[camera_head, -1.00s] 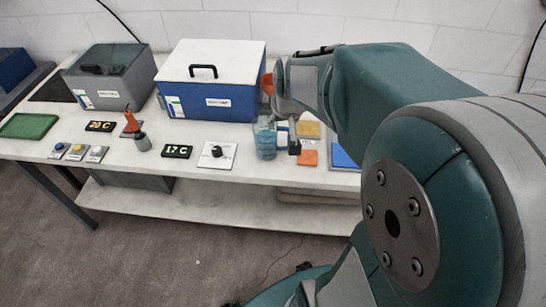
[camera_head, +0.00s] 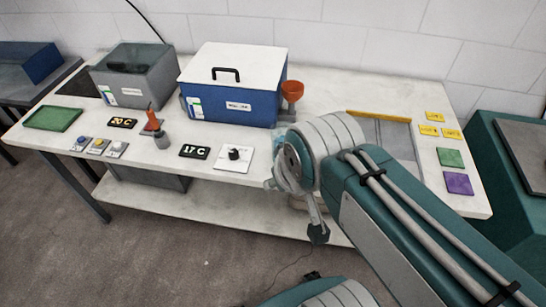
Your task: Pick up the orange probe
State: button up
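The orange probe (camera_head: 151,119) stands upright, slightly tilted, on a small reddish base towards the left of the white table. A small grey cup (camera_head: 162,140) is right in front of it. My gripper (camera_head: 318,234) hangs at the end of my arm, at the table's front edge and well to the right of the probe. Only a dark fingertip part shows clearly; my wrist hides the rest, so its opening cannot be judged. Nothing is seen in it.
A blue box with a white lid (camera_head: 232,86), a grey box (camera_head: 133,77) and an orange funnel (camera_head: 291,92) stand behind. A 17 C display (camera_head: 194,152), a knob plate (camera_head: 234,154), a 20 C display (camera_head: 122,123) and a green tray (camera_head: 54,118) lie around.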

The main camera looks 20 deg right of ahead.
aim_at(149, 113)
jog(key=i+j, duration=0.4)
jog(key=j, duration=0.15)
jog(key=i+j, duration=0.85)
jog(key=j, duration=0.25)
